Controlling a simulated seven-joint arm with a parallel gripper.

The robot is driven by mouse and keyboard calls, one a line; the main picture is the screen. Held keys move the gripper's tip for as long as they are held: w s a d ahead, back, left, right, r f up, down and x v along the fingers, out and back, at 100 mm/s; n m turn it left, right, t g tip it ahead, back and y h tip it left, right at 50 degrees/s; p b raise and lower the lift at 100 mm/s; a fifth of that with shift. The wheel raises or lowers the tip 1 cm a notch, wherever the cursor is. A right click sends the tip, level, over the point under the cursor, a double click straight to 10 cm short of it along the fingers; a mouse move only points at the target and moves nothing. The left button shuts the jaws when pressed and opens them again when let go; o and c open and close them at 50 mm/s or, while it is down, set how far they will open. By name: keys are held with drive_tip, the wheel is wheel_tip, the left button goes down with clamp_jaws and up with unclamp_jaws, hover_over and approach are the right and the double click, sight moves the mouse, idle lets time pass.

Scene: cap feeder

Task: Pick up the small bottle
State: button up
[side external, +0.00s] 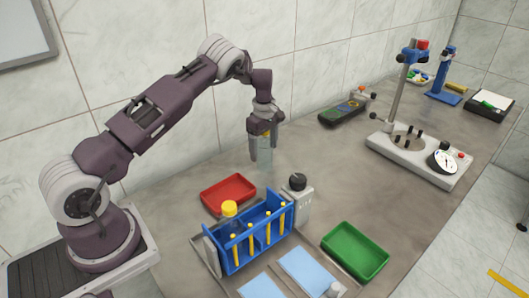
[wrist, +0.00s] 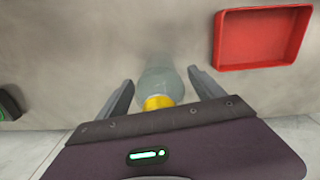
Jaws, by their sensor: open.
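A clear, pale bottle (side external: 264,158) with a yellow cap stands on the bench below my gripper (side external: 262,138) in the side view. In the wrist view the bottle (wrist: 160,76) lies between the two fingers of my gripper (wrist: 161,82), its yellow cap (wrist: 158,102) nearest the palm. The fingers are open, one on each side, with a visible gap to the bottle. The bottle's upper part is partly hidden by the gripper in the side view. Another yellow-capped bottle (side external: 229,209) stands at the blue rack.
A red tray (side external: 228,190) lies close to the bottle; it also shows in the wrist view (wrist: 262,38). A blue rack (side external: 240,258) with yellow-topped tubes, a grey dark-topped device (side external: 298,205) and a green tray (side external: 355,251) stand nearer the front. Bench right of the bottle is clear.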

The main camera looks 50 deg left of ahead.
drive_tip(key=c, duration=1.6)
clamp_jaws()
drive_tip(key=shift+r, duration=0.15)
